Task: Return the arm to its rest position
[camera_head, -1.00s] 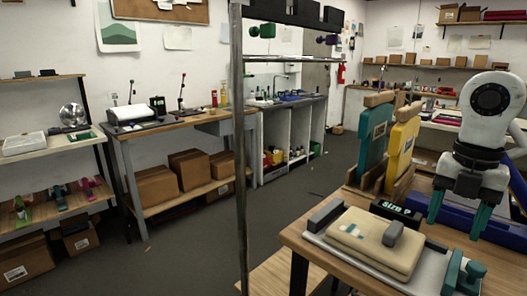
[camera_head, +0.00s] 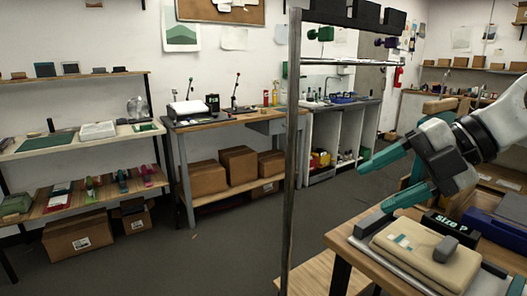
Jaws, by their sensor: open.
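My gripper (camera_head: 375,187) is at the right of the head view, with its two teal fingers spread apart and pointing left. Nothing shows between the fingers. My white and dark arm comes in from the right edge. In the picture, the gripper lies above and left of a cream pad with a grey handle (camera_head: 432,249) on the wooden table (camera_head: 338,240). The gripper looks clear of the pad, but the exact gap cannot be told.
A metal rack post (camera_head: 292,150) stands left of the gripper. A black "SIZE P" block (camera_head: 446,227) and a blue case (camera_head: 495,228) are on the table. Shelves (camera_head: 78,145) and a workbench (camera_head: 225,122) line the far wall. Grey floor (camera_head: 215,255) is open between.

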